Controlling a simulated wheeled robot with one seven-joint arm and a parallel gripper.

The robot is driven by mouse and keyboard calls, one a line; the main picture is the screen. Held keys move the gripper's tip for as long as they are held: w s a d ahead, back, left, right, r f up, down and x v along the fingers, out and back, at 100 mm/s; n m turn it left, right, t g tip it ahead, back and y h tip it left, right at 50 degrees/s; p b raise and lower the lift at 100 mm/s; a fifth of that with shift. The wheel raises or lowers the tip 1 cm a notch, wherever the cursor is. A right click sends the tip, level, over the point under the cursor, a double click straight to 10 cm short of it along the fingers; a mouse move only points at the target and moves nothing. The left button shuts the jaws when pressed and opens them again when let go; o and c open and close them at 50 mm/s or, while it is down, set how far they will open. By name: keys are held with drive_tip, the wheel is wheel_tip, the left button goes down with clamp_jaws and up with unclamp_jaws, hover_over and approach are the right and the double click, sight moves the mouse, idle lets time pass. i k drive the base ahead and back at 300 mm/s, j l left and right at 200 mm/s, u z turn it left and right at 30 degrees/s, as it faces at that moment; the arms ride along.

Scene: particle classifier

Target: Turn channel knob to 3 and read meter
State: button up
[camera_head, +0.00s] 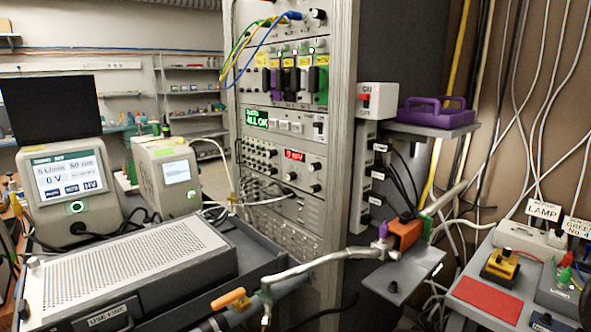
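A tall grey instrument rack (342,120) stands in the middle. Midway up it is a small meter (295,155) with a lit red display; its digits are too small to read surely. A dark knob (316,167) sits just right of the display, with another dark knob (315,188) below it. I cannot tell which knob is the channel knob or what setting either points to. Above, a green display (257,118) reads "ALL OK". My gripper is not seen in this view.
A metal pipe (310,266) with an orange-handled valve (229,299) crosses low in front of the rack. A grey perforated box (130,265) fills the left foreground. A purple object (430,112) lies on a side shelf. Cables hang at right above a bench with a red pad (487,299).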

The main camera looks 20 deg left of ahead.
sight(292, 176)
drive_tip(key=i+j+u, duration=0.2)
drive_tip(key=u, duration=0.25)
drive_tip(key=i+j+u, duration=0.2)
drive_tip(key=u, duration=0.25)
drive_tip(key=i+u, duration=0.2)
drive_tip(key=u, duration=0.25)
